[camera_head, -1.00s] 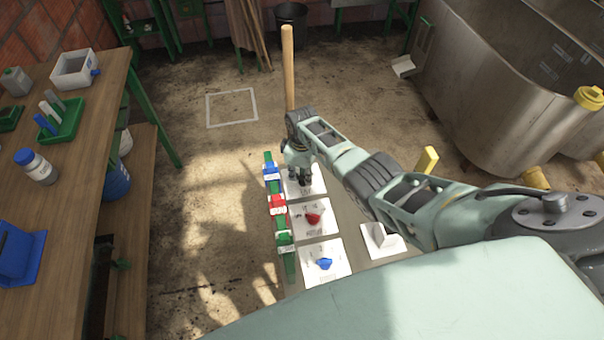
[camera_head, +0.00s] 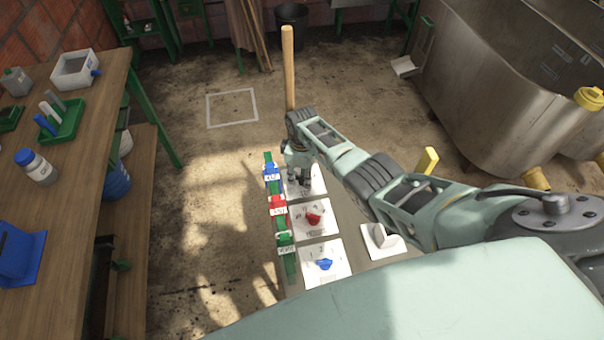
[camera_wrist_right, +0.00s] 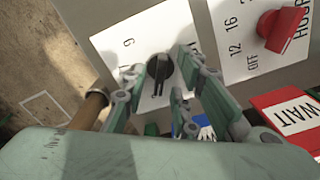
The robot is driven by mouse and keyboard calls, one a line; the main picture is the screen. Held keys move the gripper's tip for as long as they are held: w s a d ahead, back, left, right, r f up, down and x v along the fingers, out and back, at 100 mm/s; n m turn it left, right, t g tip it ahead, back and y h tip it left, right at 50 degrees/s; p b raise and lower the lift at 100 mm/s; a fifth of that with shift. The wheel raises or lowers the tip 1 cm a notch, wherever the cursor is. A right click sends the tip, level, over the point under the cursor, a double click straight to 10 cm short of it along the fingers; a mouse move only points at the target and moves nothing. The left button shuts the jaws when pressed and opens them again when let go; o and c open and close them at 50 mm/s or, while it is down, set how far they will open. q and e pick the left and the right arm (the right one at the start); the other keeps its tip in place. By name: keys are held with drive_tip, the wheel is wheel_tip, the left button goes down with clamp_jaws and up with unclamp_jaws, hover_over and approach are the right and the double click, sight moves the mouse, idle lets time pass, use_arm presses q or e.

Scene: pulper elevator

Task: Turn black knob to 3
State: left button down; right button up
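The black knob (camera_wrist_right: 160,68) sits on a white numbered plate (camera_wrist_right: 115,55) in the right wrist view. My right gripper (camera_wrist_right: 167,70) is at the knob, with fingers on both sides of it. The fingers look spread; I cannot tell whether they touch the knob. A 9 shows at the plate's upper left, while other marks are partly hidden by the fingers. In the head view my right gripper (camera_head: 300,172) is over the far plate (camera_head: 318,180) and hides the knob. My left gripper is not in view.
A red knob (camera_head: 313,218) and a blue knob (camera_head: 324,264) are on nearer plates, with a pale knob (camera_head: 383,236) to the right. Blue, red and green tags (camera_head: 278,205) line the panel's left edge. A wooden handle (camera_head: 288,70) stands behind the gripper.

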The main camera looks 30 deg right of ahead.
sight(302, 176)
wheel_tip(302, 176, up, 12)
idle(0.6)
drive_tip(key=shift+f, duration=0.1)
idle(0.4)
